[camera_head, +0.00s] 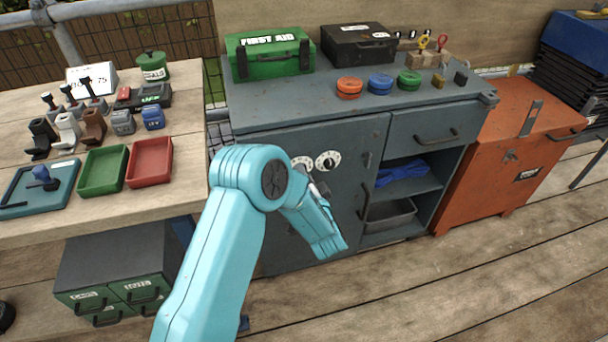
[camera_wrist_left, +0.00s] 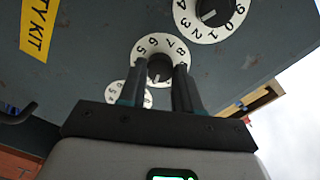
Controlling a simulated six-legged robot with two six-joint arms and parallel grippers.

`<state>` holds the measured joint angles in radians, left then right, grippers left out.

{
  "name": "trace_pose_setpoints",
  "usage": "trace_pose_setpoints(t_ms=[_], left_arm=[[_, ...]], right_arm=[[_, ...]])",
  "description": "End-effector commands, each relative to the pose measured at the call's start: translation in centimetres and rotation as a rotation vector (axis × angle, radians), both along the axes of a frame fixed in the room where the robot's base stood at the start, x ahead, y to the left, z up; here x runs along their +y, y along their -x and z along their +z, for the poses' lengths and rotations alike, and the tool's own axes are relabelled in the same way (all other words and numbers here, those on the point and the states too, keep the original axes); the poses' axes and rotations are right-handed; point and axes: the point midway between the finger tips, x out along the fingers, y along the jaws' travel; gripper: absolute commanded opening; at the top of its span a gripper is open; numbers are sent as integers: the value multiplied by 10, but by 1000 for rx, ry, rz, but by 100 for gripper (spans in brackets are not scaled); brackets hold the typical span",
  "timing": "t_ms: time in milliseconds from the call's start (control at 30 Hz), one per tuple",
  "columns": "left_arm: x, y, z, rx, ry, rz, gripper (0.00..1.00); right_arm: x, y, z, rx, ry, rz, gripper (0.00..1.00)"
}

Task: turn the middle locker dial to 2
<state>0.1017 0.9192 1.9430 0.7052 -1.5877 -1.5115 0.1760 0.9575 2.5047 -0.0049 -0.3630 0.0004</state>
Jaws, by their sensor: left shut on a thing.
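The locker door (camera_head: 345,140) is dark grey, with white numbered dials in a row. In the wrist view the middle dial (camera_wrist_left: 146,47) is a white ring with black digits around a dark knob. My left gripper (camera_wrist_left: 166,70) has its two dark fingers shut on that knob. Another dial (camera_wrist_left: 226,32) is at the upper right and a third dial (camera_wrist_left: 114,90) is partly hidden behind the fingers. In the head view one dial (camera_head: 327,161) shows clearly, and my left arm covers part of the row and the fingertips. The held dial's setting cannot be read. My right gripper is out of view.
A yellow label (camera_wrist_left: 38,28) is on the locker surface in the wrist view. A green first aid box (camera_head: 268,56) and a black case (camera_head: 357,46) stand on the locker top. A wooden table (camera_head: 30,225) with trays is left; an orange chest (camera_head: 520,135) is right.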

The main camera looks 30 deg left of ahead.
Motion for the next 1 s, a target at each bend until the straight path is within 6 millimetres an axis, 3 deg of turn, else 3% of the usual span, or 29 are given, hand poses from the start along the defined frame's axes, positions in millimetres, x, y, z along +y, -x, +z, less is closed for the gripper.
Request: trace_pose_setpoints(t_ms=[433,467,500,533,833,1000], left_arm=[[0,0,-1,7,-5,1,3],[0,0,-1,7,-5,1,40],[0,0,-1,7,-5,1,52],[0,0,-1,7,-5,2,59],[-1,1,0,6,-5,1,59],[-17,13,1,8,-5,-3,59]], right_arm=[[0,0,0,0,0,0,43],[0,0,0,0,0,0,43],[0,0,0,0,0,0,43],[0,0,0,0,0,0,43],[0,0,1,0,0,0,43],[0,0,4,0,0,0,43]])
